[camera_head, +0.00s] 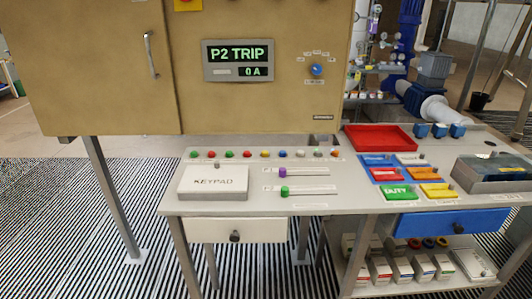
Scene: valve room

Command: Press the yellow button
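A row of small round buttons runs along the back of the pale console top. The yellow button (265,153) sits mid-row, between a red button (247,154) on its left and a blue button (283,153) on its right. It is small in the view, and I cannot tell whether it is pressed. Nothing covers it. Neither of my grippers shows in the head view.
A keypad box (213,181) and purple (282,172) and green (285,190) slider knobs lie in front of the row. The tan cabinet (258,100) overhangs behind it. A red tray (380,138) and coloured plates stand right. A blue drawer (450,222) is below.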

